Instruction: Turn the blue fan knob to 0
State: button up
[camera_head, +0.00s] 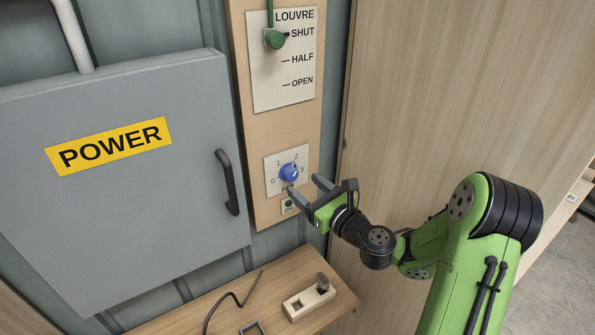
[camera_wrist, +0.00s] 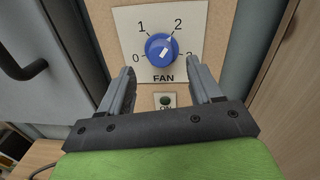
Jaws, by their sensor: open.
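The blue fan knob (camera_head: 288,172) sits on a white plate (camera_head: 272,186) marked 0, 1, 2, 3 on the wooden board. In the wrist view the knob (camera_wrist: 158,47) shows a pale mark that seems to point up and right, towards 2. The 0 is at the knob's left, and FAN is printed below it. My gripper (camera_head: 305,186) is open and empty, just in front of and slightly below the knob. In the wrist view its fingers (camera_wrist: 161,70) stand to either side below the knob, apart from it.
A small ON plate (camera_head: 289,206) is below the fan plate. The green louvre knob (camera_head: 274,39) is above, at SHUT. The grey POWER cabinet (camera_head: 110,150) with a black handle (camera_head: 228,182) stands left. A wooden panel (camera_head: 440,90) is right. A shelf (camera_head: 190,318) lies below.

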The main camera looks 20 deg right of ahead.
aim_at(293, 176)
jog(key=x, duration=0.4)
jog(key=shift+w+p, duration=0.2)
jog(key=shift+p, duration=0.2)
jog(key=c, duration=1)
jog(key=shift+c, duration=0.2)
